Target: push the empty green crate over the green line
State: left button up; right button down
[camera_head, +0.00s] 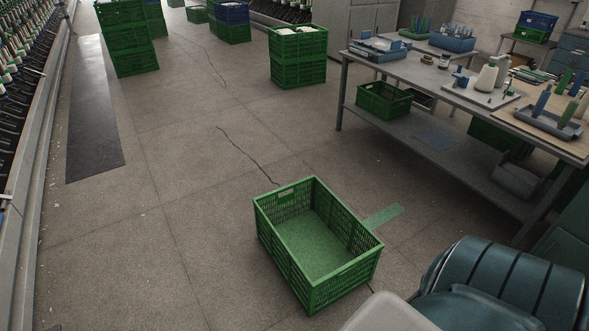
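The empty green crate (348,278) stands upright on the concrete floor, in the lower middle of the head view. Its open top shows a bare green bottom. A short piece of the green line (384,215) shows on the floor at the crate's right side and runs off toward the workbench. The crate hides where the line goes to the left, and no line shows on the crate's left side. Neither of my grippers is in view.
A workbench (440,83) with a lower shelf stands at the right. Stacked green crates (298,72) and another stack (129,48) stand farther back. A dark mat (93,130) lies along the machine at left. Floor left of the empty crate is clear.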

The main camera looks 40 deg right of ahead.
aim_at(318, 268)
jog(key=i+z, duration=0.4)
jog(key=i+j+z, duration=0.55)
jog(key=i+z, duration=0.2)
jog(key=i+j+z, duration=0.35)
jog(key=k, duration=0.05)
